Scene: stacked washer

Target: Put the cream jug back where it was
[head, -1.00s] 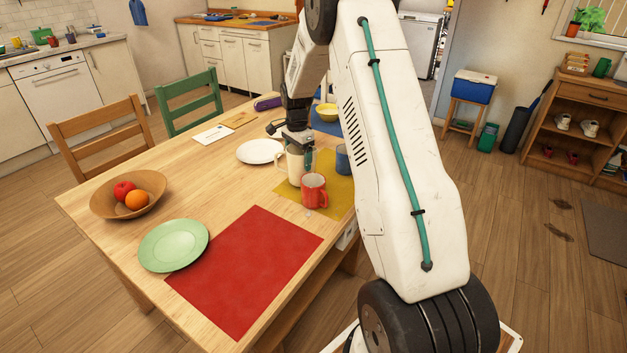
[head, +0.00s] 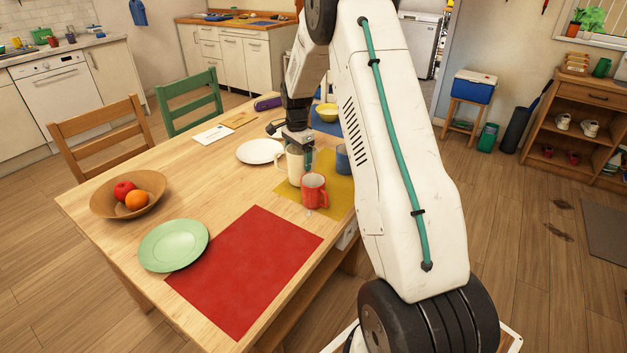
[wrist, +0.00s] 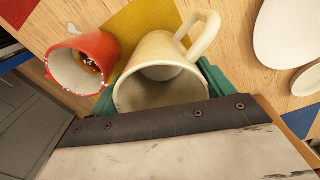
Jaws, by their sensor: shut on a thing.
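The cream jug (head: 294,167) is upright at the left part of the yellow mat (head: 332,197), with its handle toward the left. I cannot tell whether its base touches the mat. My gripper (head: 306,156) is shut on the jug. In the wrist view the jug (wrist: 162,72) shows its open, empty mouth between my green fingers, with its handle at the upper right. A red mug (head: 314,190) stands close in front of the jug to the right; its speckled inside shows in the wrist view (wrist: 85,64).
A blue mug (head: 343,158) stands to the right of the jug. A white plate (head: 260,151) lies to the left. A red mat (head: 246,268), a green plate (head: 173,245) and a wooden fruit bowl (head: 104,203) are nearer. The table's middle is clear.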

